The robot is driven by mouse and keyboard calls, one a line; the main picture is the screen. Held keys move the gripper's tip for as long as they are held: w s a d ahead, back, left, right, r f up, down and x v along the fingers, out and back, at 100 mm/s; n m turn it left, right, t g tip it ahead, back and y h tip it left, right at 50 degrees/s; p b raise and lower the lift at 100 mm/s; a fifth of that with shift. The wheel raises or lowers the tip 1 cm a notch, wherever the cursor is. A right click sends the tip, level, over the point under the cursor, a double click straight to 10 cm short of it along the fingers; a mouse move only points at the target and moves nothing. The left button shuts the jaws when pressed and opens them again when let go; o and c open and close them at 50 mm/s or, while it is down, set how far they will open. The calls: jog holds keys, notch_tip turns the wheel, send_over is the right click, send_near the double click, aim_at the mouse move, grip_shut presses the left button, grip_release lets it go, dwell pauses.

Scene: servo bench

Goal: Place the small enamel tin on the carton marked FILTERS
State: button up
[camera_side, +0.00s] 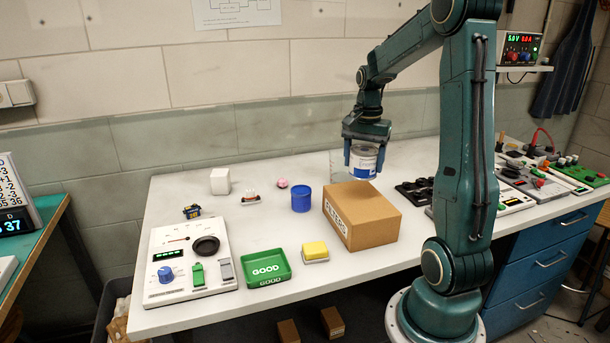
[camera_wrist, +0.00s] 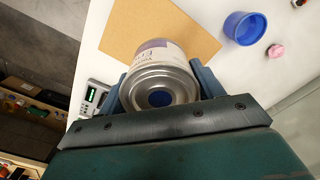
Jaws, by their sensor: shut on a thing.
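The small enamel tin (camera_side: 363,161) is white with a blue patch, and my gripper (camera_side: 364,160) is shut on it. In the side view the tin is held upright above the far part of the carton (camera_side: 366,226), with its base near the carton's top; I cannot tell the exact gap. The carton is brown cardboard with a marked label on its left face, partly readable. In the wrist view the tin (camera_wrist: 160,76) sits between the fingers of my gripper (camera_wrist: 160,88), end-on, and hides part of the carton's top (camera_wrist: 135,25).
A blue cup (camera_side: 301,198) stands left of the carton. Black parts (camera_side: 415,190) lie right of the carton.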

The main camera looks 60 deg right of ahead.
aim_at(364, 149)
jog(key=shift+f, duration=1.4)
jog(key=shift+f, duration=0.1)
jog(key=shift+f, duration=2.05)
jog(key=o, duration=1.2)
jog(key=shift+f, duration=0.15)
notch_tip(364, 149, up, 12)
jog(key=shift+r, duration=0.2)
